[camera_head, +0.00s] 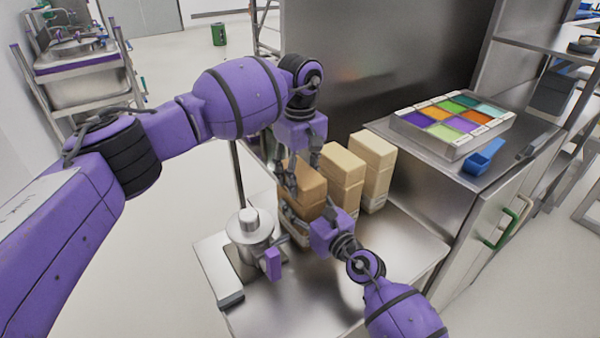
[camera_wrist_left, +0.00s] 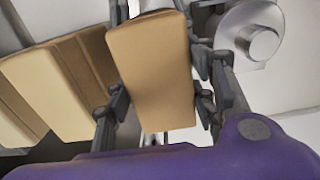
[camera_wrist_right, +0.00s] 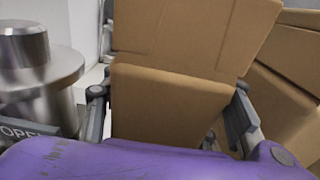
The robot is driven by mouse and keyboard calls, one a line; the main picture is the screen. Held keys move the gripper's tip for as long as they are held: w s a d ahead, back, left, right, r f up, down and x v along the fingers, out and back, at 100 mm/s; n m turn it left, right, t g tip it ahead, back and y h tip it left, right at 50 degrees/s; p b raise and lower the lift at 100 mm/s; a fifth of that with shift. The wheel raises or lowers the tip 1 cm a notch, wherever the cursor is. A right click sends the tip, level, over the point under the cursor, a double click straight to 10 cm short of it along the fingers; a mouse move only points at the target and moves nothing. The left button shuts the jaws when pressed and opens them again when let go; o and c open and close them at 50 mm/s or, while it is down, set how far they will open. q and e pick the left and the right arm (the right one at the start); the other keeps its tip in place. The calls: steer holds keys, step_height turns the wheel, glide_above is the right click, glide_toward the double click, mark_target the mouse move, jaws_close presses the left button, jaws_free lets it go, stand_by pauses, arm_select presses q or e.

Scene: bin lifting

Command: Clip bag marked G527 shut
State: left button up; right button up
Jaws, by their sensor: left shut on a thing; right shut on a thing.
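A brown bag (camera_head: 305,187), the front and darkest of three on the steel table, stands between both my grippers. My left gripper (camera_head: 301,175) comes down from above with its fingers at the bag's upper sides. In the left wrist view the bag's top (camera_wrist_left: 152,60) lies between the fingers. My right gripper (camera_head: 300,220) reaches in low from the front and is shut on the lower part of the same bag, which fills the right wrist view (camera_wrist_right: 168,105). No marking G527 is legible, and I cannot make out a clip.
Two paler bags (camera_head: 343,168) (camera_head: 373,165) stand close behind on the right. A steel canister (camera_head: 250,232) with a purple handle stands close on the left. The table's front right is clear.

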arm_select(q)
steer(key=shift+f, duration=0.1)
steer(key=o, duration=1.2)
steer(key=shift+o, duration=0.2)
step_height(320, 180, up, 12)
arm_select(e)
steer(key=o, duration=1.8)
steer(key=shift+c, duration=0.2)
